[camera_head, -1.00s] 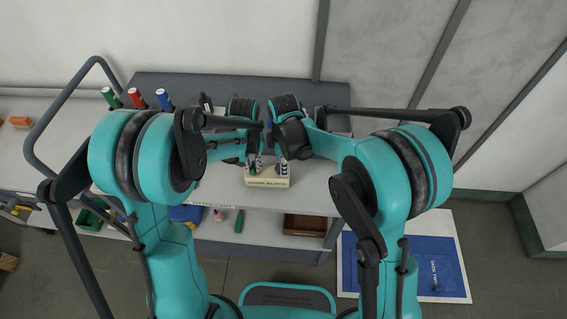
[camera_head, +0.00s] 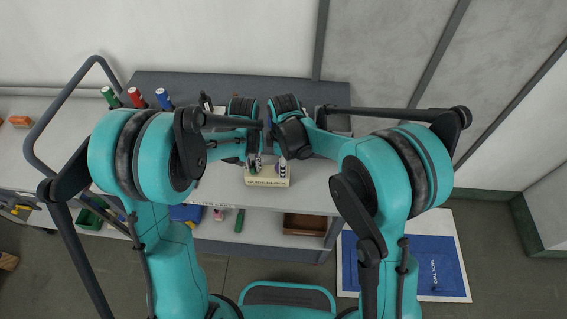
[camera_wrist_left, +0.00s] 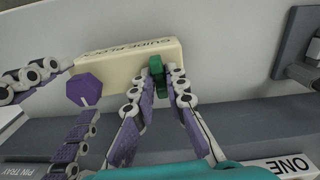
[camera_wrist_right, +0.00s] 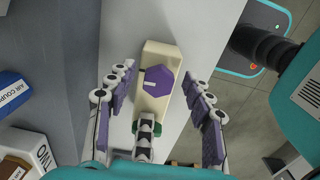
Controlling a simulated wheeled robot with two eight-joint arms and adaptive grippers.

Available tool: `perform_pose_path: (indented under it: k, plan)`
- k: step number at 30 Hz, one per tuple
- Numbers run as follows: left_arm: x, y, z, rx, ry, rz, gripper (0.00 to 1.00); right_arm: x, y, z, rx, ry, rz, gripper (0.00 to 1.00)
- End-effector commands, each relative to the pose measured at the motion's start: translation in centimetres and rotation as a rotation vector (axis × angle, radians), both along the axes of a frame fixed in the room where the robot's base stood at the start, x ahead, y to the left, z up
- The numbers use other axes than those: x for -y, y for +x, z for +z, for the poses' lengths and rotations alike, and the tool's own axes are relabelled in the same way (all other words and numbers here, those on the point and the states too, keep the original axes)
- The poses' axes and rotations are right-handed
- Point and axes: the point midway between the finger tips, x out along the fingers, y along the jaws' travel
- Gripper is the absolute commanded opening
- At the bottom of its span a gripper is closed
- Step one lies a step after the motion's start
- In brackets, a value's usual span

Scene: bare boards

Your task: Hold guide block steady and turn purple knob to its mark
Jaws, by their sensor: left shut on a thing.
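The cream guide block (camera_head: 268,178) lies on the grey bench; it also shows in the left wrist view (camera_wrist_left: 122,67) and the right wrist view (camera_wrist_right: 152,104). A green grip (camera_wrist_left: 157,68) sits at one end of it. My left gripper (camera_wrist_left: 160,88) is shut on this green grip. The faceted purple knob (camera_wrist_right: 163,79) stands on the block with a short pale line on top; it also shows in the left wrist view (camera_wrist_left: 84,90). My right gripper (camera_wrist_right: 156,78) is open, its fingers apart on either side of the knob.
Green, red (camera_head: 135,97) and blue bottles stand at the back left of the bench. A brown tray (camera_head: 304,225) and a blue bin (camera_head: 186,213) sit on the lower shelf. A blue mat (camera_head: 432,265) lies on the floor at right. Both arms work close together.

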Motion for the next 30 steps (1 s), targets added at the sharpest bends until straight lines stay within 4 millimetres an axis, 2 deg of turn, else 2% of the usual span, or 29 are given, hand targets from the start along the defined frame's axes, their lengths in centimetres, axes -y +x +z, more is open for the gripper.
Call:
perform_pose_path:
  k: [5,8,21,25,30]
  plan:
    - [0.0,0.0,0.0,-0.001,0.0,0.0,0.0,0.0,0.0,0.2,0.0,0.0,0.0,0.52]
    - [0.0,0.0,0.0,-0.001,0.0,0.0,0.0,0.0,0.0,1.2,0.0,0.0,0.0,0.52]
    - [0.0,0.0,0.0,-0.001,0.0,0.0,0.0,0.0,0.0,10.1,0.0,0.0,0.0,0.52]
    - [0.0,0.0,0.0,0.0,0.0,0.0,0.0,0.0,0.0,11.4,0.0,0.0,0.0,0.52]
    - [0.0,0.0,0.0,0.0,0.0,0.0,0.0,0.0,0.0,12.0,0.0,0.0,0.0,0.52]
